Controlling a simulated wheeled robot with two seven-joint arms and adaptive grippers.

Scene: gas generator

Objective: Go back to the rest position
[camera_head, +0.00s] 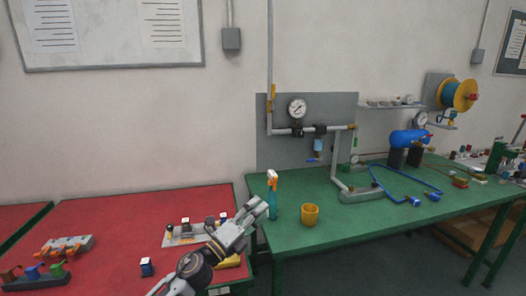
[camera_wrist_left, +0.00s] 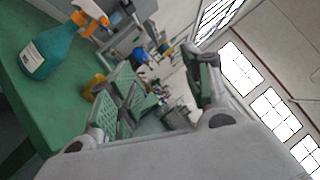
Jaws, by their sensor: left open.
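My left gripper (camera_head: 256,208) reaches in from the bottom over the right edge of the red table. Its fingertips show just left of the spray bottle (camera_head: 272,200), which stands upright on the green table (camera_head: 350,220). In the left wrist view the two fingers (camera_wrist_left: 160,100) are spread apart with nothing held between them. The teal spray bottle with its orange and white head (camera_wrist_left: 50,52) lies outside the fingers, at the upper left. My right gripper is in neither view.
A yellow cup (camera_head: 310,215) stands right of the bottle. A pipe assembly with a gauge (camera_head: 297,109) is on the wall panel. A blue tank (camera_head: 409,138) and blue hose sit farther right. Several small parts and holders stand on the red table (camera_head: 110,210).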

